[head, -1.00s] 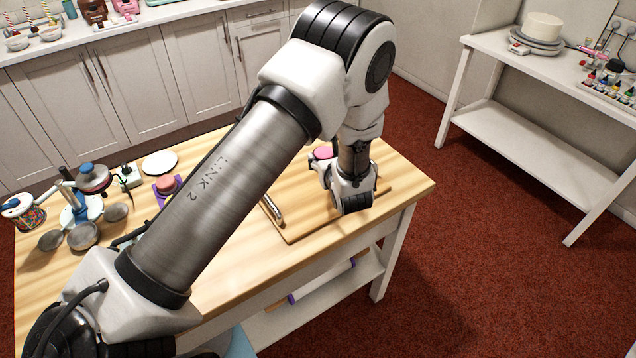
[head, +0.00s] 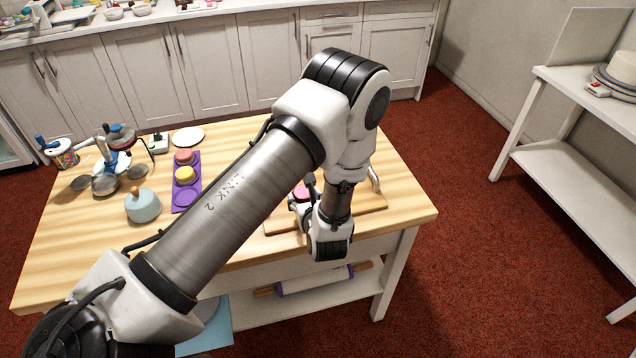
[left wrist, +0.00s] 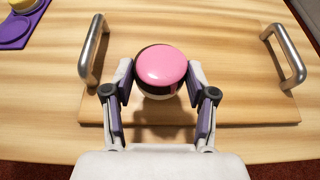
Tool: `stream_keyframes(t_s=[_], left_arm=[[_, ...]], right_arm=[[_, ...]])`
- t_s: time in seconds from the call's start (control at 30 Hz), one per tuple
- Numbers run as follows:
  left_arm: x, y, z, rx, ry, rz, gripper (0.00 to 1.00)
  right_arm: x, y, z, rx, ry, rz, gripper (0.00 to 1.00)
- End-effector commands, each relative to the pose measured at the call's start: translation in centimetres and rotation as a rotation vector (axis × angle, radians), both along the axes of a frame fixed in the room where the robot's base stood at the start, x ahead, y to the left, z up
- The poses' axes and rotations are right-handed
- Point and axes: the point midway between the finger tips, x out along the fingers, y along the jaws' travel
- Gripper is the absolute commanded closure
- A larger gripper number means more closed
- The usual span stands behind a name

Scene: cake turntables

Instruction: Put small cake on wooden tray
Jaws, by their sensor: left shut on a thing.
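A small pink-topped cake (left wrist: 162,68) is between the fingers of my left gripper (left wrist: 160,88) in the left wrist view. The gripper is shut on it. The cake is over the wooden tray (left wrist: 225,105), roughly midway between its two metal handles; I cannot tell whether it touches the board. In the head view the pink cake (head: 301,191) is partly hidden by my left gripper (head: 305,194). My right gripper is not in view.
A purple mould (head: 185,198) holds a red cake (head: 184,156) and a yellow cake (head: 184,174). A pale blue pot (head: 143,206) and several metal bowls stand left. The tray's right handle (head: 375,178) rises near the gripper. Bare table lies behind the tray.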

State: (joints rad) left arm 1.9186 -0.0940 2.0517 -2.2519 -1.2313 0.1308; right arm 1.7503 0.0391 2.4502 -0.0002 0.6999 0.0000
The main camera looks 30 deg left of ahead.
Motion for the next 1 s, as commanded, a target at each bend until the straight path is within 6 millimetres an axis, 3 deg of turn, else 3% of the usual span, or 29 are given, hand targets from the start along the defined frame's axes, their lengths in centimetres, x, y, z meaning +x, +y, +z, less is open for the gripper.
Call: stream_keyframes(t_s=[0.2, 0.3, 0.6, 0.93, 0.97, 1.0], left_arm=[[6.6, 1.5, -0.2, -0.001, -0.002, 0.002, 0.66], [8.3, 1.8, -0.6, 0.000, -0.001, 0.001, 0.66], [8.9, 1.9, -4.2, 0.001, 0.003, -0.001, 0.66], [8.9, 1.9, -4.9, 0.000, 0.002, -0.001, 0.66], [8.9, 1.9, -4.7, 0.000, 0.001, 0.000, 0.33], [8.9, 1.9, -4.7, 0.000, 0.001, 0.000, 0.19]], right_arm=[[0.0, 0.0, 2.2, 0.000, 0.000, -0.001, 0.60], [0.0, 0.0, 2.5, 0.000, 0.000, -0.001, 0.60], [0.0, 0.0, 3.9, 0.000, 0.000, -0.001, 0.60], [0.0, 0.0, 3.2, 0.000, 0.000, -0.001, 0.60], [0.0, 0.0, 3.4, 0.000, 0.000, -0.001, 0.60], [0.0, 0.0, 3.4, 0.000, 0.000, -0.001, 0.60]])
